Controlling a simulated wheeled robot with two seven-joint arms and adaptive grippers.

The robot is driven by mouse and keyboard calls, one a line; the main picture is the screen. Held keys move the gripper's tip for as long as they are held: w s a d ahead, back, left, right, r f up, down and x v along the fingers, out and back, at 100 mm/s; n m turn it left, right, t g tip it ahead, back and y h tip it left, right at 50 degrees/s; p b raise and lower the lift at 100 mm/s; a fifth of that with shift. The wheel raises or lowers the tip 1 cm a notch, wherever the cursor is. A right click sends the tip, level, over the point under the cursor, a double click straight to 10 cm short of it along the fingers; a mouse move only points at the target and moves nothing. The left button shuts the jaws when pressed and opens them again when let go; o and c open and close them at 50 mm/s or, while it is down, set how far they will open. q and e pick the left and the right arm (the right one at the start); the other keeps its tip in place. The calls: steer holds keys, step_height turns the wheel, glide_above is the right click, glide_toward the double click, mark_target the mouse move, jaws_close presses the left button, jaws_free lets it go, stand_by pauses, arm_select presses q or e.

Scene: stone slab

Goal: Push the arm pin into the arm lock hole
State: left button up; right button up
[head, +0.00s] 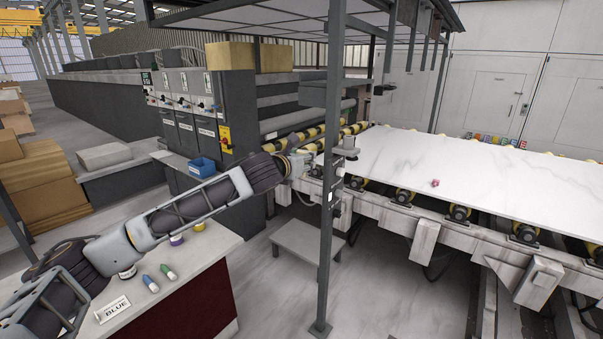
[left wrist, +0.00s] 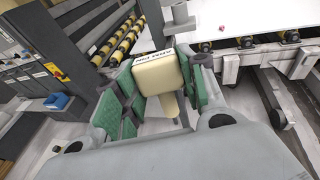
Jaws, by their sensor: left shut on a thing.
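My left gripper (head: 299,164) reaches from the left toward the grey upright post (head: 331,215) in the head view. In the left wrist view the gripper (left wrist: 165,95) has its green-padded fingers closed on the arm pin (left wrist: 158,74), a cream block with a dark-lettered white label on its top edge and a narrower stem below. A grey bracket (head: 345,147) sits on the post just right of the gripper in the head view. I cannot make out the arm lock hole. My right gripper is not in view.
A white stone slab (head: 470,172) lies on the roller line to the right, with a small red object (head: 435,182) on it. A control cabinet (head: 190,120) with a blue bin (head: 202,167) stands left. A bench (head: 195,285) with several small bottles is at the lower left.

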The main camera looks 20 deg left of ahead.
arm_select(q)
step_height(320, 180, up, 12)
steer(key=m+t+h, duration=0.1)
steer(key=m+h, duration=0.1)
steer(key=h, duration=0.2)
steer(key=shift+s+a+r+m+h, duration=0.2)
steer(key=shift+s+m+h, duration=0.05)
steer(key=shift+m+h, duration=0.05)
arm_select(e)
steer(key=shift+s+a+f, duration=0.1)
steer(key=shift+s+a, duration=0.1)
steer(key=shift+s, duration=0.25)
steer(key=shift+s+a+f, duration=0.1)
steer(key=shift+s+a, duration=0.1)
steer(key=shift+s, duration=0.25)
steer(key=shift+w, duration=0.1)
